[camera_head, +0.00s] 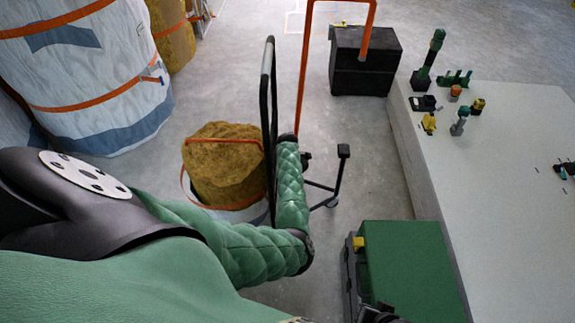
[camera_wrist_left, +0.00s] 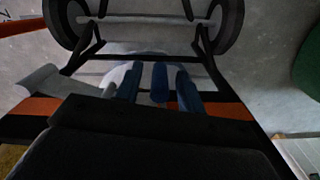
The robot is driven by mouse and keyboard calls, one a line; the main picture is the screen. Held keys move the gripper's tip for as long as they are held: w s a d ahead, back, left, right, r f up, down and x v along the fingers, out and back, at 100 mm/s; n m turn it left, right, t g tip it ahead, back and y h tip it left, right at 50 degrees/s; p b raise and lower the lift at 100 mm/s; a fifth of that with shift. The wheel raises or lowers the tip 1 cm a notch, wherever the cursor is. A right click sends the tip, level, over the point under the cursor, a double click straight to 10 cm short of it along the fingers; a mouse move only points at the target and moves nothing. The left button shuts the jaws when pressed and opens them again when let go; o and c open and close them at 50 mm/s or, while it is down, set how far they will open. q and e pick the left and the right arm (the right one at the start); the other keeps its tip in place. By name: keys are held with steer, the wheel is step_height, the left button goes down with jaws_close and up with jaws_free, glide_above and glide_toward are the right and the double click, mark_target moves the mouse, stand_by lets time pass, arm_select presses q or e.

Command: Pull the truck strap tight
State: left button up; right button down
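The hand truck (camera_head: 268,85) has a black frame and stands upright in the middle of the head view. The wrist view shows a black frame with two dark wheels (camera_wrist_left: 228,25). Orange band-like pieces (camera_wrist_left: 30,108) show at both sides there; I cannot tell if they are the truck strap. Dark blue bars (camera_wrist_left: 131,82) lie in the middle of that view; I cannot tell what they are. My left arm reaches to the truck in the head view. Its gripper is hidden behind the forearm there, and its fingers are unclear in the wrist view. My right gripper is not identifiable.
A brown roll (camera_head: 222,172) with orange bands stands left of the truck. A large wrapped bale (camera_head: 80,60) is at upper left. A black box (camera_head: 364,65) stands behind; an orange bent bar (camera_head: 305,60) rises nearby. A green case (camera_head: 412,270) and a pale table (camera_head: 500,200) are right.

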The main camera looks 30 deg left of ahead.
arm_select(q)
steer(key=shift+f, duration=0.15)
arm_select(e)
steer(key=shift+a+f, duration=0.15)
steer(key=shift+f, duration=0.15)
arm_select(q)
steer(key=shift+c, duration=0.2)
